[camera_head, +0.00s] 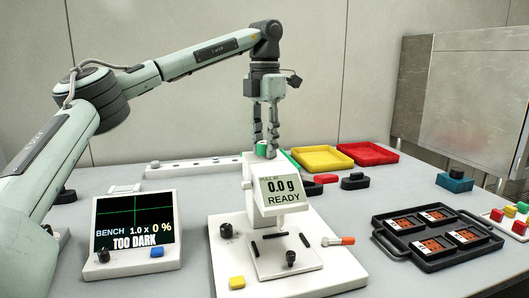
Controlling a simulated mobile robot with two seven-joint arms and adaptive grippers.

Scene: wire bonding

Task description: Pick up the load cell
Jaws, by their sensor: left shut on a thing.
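My left gripper (266,146) hangs down behind the pull tester (278,188), whose display reads 0.0 g READY. The gripper's fingers are shut on a small green part (261,149), which I take to be the load cell. The fingers and the tester hide much of it. It is at the height of the tester's top, and I cannot tell whether it touches anything below. My right gripper is out of view.
A bench display (136,234) reading TOO DARK stands at left. Yellow (322,159) and red (367,153) trays lie behind at right. A black carrier (436,238) with several orange parts is at right. A white rail (195,167) lies at the back.

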